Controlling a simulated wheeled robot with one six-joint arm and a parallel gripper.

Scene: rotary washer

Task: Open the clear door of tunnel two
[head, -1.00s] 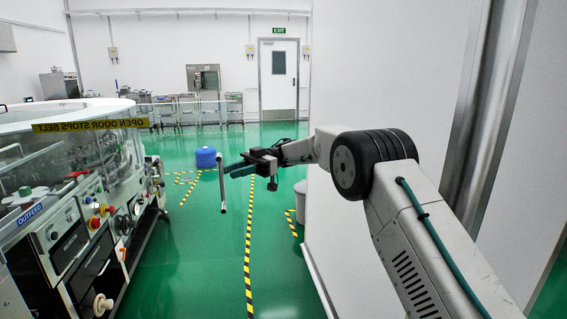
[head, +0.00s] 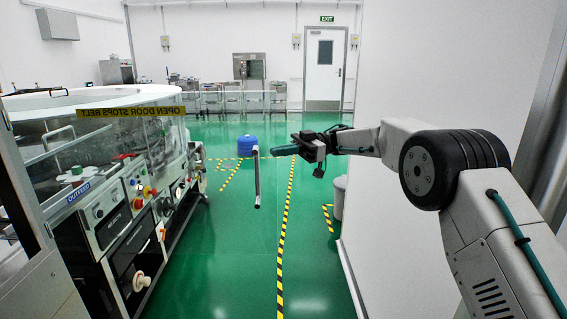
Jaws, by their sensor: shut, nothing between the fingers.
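A clear panel with a yellow OPEN DOOR STOPS BELT label (head: 130,112) shows at left; the label's text looks reversed. A vertical metal bar handle (head: 256,177) stands upright to the right of the label. I cannot tell where the clear door's edges run, or which tunnel it belongs to. My gripper (head: 273,151) points left with its teal fingers shut and empty. Its tips are close to the right of the bar's upper part; I cannot tell whether they touch it.
The washer's control front (head: 125,205), with knobs and a red button, lines the left. A white wall (head: 450,70) is close at right, with a grey bin (head: 340,197) beside it. Green floor between is clear, with striped tape. A blue drum (head: 247,146) stands farther back.

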